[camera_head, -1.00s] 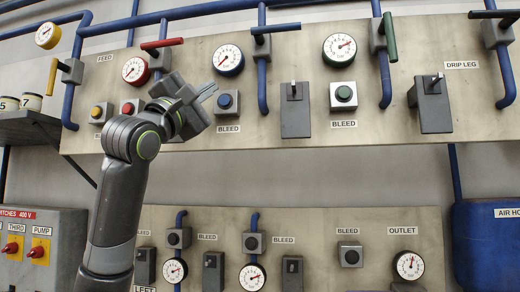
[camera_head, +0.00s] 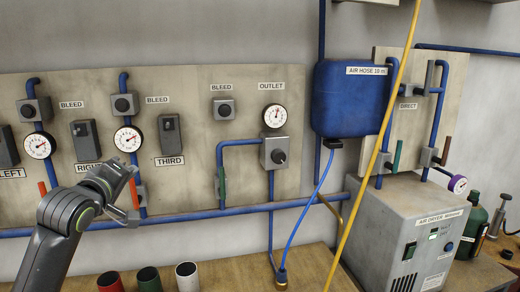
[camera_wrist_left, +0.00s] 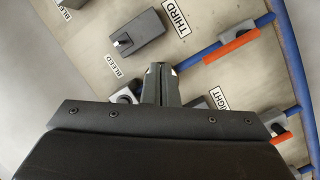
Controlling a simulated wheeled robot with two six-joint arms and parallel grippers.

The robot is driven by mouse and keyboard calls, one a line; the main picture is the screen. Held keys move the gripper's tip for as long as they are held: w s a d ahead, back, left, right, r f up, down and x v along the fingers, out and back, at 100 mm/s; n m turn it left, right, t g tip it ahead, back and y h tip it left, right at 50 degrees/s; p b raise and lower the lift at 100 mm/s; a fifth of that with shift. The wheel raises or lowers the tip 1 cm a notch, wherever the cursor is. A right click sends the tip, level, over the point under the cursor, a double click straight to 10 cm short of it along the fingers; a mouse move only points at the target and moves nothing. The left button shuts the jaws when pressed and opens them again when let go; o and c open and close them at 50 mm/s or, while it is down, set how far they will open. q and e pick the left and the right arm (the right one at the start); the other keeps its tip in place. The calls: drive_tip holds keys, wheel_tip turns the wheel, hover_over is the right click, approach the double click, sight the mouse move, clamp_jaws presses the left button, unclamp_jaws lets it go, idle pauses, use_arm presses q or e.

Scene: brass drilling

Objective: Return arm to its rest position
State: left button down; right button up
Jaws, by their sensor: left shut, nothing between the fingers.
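My left arm comes in from the lower left in the head view. Its gripper (camera_head: 130,183) is in front of the lower panel, near the pipe with the red-orange handle below the BLEED gauge. In the left wrist view the two fingers (camera_wrist_left: 160,84) are together with nothing between them. Behind them are the panel's THIRD label (camera_wrist_left: 175,18), a dark block (camera_wrist_left: 137,34) and orange handles (camera_wrist_left: 232,46) on blue pipes. Whether the fingers touch the pipe or handle cannot be told. My right gripper is not in view.
A blue AIR HOSE box (camera_head: 350,98) hangs right of the panel (camera_head: 255,180). A grey AIR DRYER (camera_head: 415,230) stands on the bench (camera_head: 235,272) below. A yellow hose (camera_head: 375,150) crosses in front. Red, green and white-rimmed cups (camera_head: 149,279) stand on the bench near my arm.

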use_arm(q)
drive_tip(key=s+f+m+g+y, duration=0.15)
drive_tip(key=s+f, duration=0.35)
drive_tip(key=f, duration=0.5)
drive_tip(key=s+f+m+g, duration=0.25)
drive_tip(key=s+f, duration=0.35)
drive_tip(key=f, duration=0.4)
drive_tip(key=s+f+m+g, duration=0.1)
drive_tip(key=s+f+g, duration=0.3)
drive_tip(key=f, duration=0.6)
drive_tip(key=s+f+m+g, duration=0.2)
drive_tip(key=s+f, duration=0.2)
drive_tip(key=s, duration=0.5)
drive_tip(key=s+f+m+g+y, duration=0.1)
drive_tip(key=s+f, duration=0.3)
drive_tip(key=s, duration=0.6)
drive_tip(key=s+f+m+g, duration=0.2)
drive_tip(key=s+f, duration=0.2)
drive_tip(key=s, duration=0.5)
wheel_tip(320, 180, down, 27)
drive_tip(key=a+g+b, duration=0.1)
drive_tip(key=a+b, duration=0.1)
drive_tip(key=b, duration=0.1)
drive_tip(key=s+d+f+g+b, duration=0.1)
drive_tip(key=s+f+b, duration=0.1)
drive_tip(key=s+f, duration=1.2)
wheel_tip(320, 180, down, 4)
drive_tip(key=shift+s+d+f+g+h, duration=0.2)
drive_tip(key=shift+d+f+g+h, duration=0.05)
drive_tip(key=shift+g+h, duration=0.1)
